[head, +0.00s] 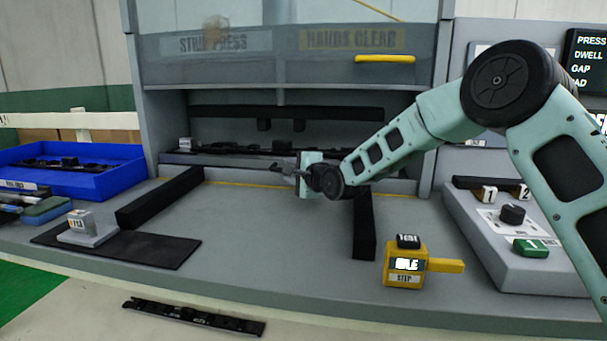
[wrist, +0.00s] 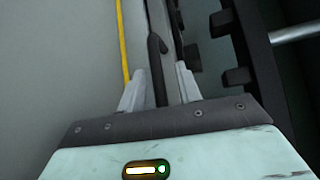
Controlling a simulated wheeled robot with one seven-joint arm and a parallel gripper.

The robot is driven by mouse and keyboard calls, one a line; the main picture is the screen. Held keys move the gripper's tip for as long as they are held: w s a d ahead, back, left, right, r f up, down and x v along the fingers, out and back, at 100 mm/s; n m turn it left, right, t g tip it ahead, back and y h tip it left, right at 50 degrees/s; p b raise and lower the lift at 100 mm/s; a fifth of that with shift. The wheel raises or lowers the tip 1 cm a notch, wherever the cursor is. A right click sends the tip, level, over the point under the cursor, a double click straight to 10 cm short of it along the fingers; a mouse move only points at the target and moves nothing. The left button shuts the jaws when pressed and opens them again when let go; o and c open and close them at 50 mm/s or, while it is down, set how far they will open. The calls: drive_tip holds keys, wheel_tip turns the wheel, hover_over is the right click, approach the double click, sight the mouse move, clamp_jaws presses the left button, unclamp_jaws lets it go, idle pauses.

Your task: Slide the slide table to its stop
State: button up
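The slide table (head: 225,157) sits back under the press head, at the rear of the bench, with a dark clip strip lying along it. My gripper (head: 283,170) is low in front of its middle, pointing at its front edge. In the wrist view, my gripper (wrist: 160,75) has its two grey fingers apart. A dark rounded bar (wrist: 157,65), perhaps the table's handle, shows between them, with visible gaps to the fingers. Whether it lies at fingertip depth I cannot tell. My wrist and arm hide the slide table's right part in the head view.
Black rails stand at left (head: 160,198) and right (head: 363,225), with bare bench between. The dark press bar (head: 285,112) hangs above. A blue tray (head: 75,172) is at left, a yellow tester (head: 404,265) at front right, and a button console (head: 515,235) at far right.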

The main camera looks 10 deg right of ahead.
drive_tip(key=v, duration=1.1)
